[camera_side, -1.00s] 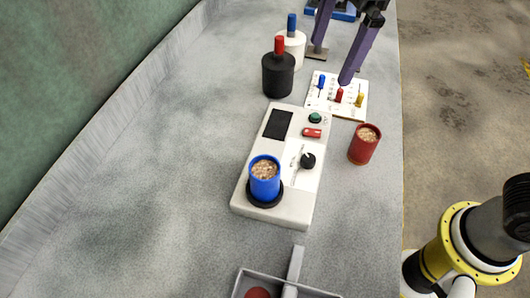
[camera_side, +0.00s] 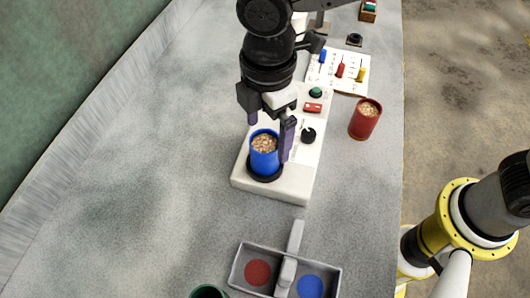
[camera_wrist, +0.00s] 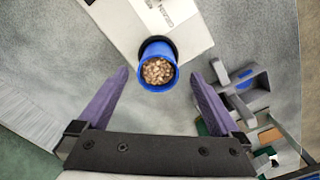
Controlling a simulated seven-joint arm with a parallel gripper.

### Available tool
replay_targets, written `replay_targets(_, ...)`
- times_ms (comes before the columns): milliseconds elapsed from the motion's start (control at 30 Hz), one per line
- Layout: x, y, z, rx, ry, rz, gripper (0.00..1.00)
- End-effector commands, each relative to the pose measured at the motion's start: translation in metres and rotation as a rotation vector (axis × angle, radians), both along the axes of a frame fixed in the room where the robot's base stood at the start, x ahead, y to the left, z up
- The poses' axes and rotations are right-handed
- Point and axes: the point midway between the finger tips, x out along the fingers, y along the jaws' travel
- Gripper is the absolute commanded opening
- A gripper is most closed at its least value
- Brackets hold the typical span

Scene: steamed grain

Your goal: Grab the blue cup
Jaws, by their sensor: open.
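The blue cup (camera_side: 264,158) is full of brown grain and stands upright on the black round plate (camera_side: 265,174) of the white device. My gripper (camera_side: 268,132) is open, with its purple fingers just above and around the cup's rim in the side view. In the wrist view the cup (camera_wrist: 158,72) lies ahead of and between the two spread fingers of my gripper (camera_wrist: 162,82). I cannot tell whether a finger touches it.
The white device (camera_side: 290,185) has a black knob (camera_side: 308,135) right of the cup. A red cup (camera_side: 365,119) of grain stands further right. A grey tray (camera_side: 240,268) with red and blue discs and a green-rimmed round thing (camera_side: 208,292) are at the front. The left table is clear.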

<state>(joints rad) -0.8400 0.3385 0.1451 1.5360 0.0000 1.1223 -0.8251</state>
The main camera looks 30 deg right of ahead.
Motion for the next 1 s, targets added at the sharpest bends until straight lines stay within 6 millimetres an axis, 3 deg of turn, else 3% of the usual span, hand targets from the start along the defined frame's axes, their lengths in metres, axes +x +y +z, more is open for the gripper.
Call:
replay_targets(400, 0.002, 0.004, -0.047, -0.001, 0.001, -0.001, 1.0)
replay_targets(733, 0.002, 0.004, -0.054, 0.0, -0.001, 0.0, 1.0)
replay_targets(1000, 0.002, 0.004, -0.053, 0.0, 0.0, 0.0, 0.51)
